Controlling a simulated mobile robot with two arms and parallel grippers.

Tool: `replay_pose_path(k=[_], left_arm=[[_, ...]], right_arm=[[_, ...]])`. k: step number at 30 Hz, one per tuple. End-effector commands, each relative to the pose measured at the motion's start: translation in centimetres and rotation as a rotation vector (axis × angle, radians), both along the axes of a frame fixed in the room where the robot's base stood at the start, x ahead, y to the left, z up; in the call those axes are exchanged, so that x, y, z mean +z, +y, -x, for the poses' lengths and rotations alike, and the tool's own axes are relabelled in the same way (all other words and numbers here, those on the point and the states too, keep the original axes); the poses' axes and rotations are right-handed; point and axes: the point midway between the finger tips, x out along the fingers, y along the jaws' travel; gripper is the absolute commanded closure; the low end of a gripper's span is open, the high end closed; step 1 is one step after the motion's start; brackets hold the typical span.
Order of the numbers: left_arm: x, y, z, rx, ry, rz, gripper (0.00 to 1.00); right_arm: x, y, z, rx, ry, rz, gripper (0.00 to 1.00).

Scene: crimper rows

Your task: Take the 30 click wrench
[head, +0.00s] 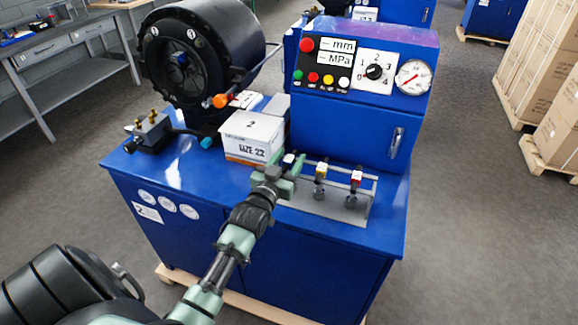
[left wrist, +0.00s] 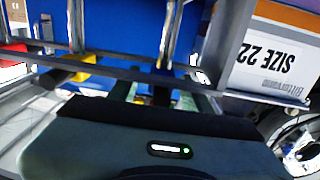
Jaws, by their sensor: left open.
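A low grey rack (head: 325,200) on the blue bench top holds 3 click wrenches in a row. In the left wrist view, the fingers (left wrist: 163,97) reach toward a dark shaft at the rack bar. The yellow head (left wrist: 78,70) and red head (left wrist: 14,52) lie left there. My right gripper is not in view.
A white box marked SIZE 22 (head: 253,135) stands just left of the rack, close to my left gripper. The blue control cabinet (head: 345,125) rises behind the rack. The black crimper head (head: 200,55) is at the back left. The bench's front right corner (head: 385,238) is clear.

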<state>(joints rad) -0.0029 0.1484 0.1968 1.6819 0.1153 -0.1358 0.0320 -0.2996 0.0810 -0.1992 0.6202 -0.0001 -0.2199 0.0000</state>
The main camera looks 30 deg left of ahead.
Motion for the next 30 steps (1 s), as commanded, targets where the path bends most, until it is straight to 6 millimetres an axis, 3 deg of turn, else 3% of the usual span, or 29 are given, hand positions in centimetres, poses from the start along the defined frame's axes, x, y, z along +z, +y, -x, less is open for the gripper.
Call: replay_pose_path(k=[3,9,23,30], left_arm=[[0.0,0.0,0.0,0.000,0.000,0.000,0.51],[0.0,0.0,0.0,0.000,0.000,0.000,1.00],[0.6,0.0,0.0,0.000,-0.005,-0.001,1.00],[3.9,0.0,0.0,0.000,-0.010,-0.003,1.00]], right_arm=[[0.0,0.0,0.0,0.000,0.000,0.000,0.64],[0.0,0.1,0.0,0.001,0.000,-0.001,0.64],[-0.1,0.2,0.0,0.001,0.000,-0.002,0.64],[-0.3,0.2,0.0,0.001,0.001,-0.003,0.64]])
